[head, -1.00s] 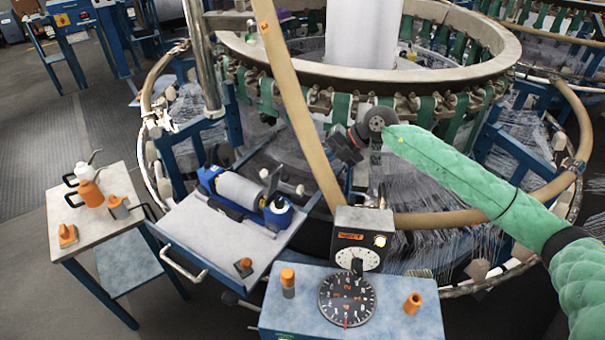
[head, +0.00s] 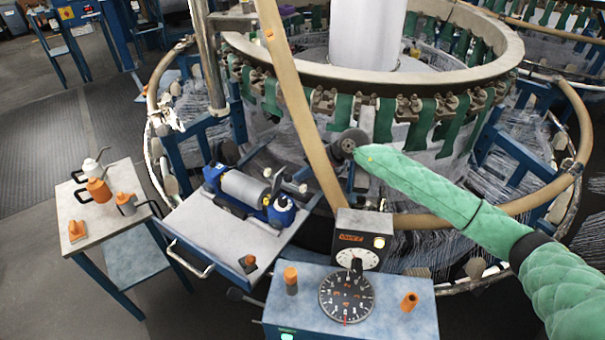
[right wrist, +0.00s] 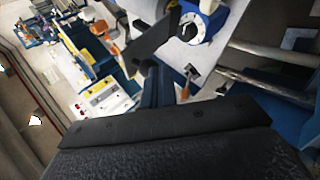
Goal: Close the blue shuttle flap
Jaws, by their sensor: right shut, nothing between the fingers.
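The shuttle, a blue frame holding a pale roll (head: 244,187), lies on the light tray-table at the loom's front left. Its right end has a round blue part with a white top (head: 281,211); this end also shows in the right wrist view (right wrist: 203,22). A small upright piece stands by that end; I cannot tell whether it is the flap. My right gripper (head: 298,175) is shut and empty, reaching left above and behind the shuttle's right end, partly hidden by the tan hoop. Contact is unclear. My left gripper is out of view.
A tan hoop pipe (head: 297,110) crosses close to my right gripper. A control box with a dial (head: 346,297) stands in front. A side table (head: 92,215) with orange bottles is at left. The circular loom (head: 375,75) fills the back.

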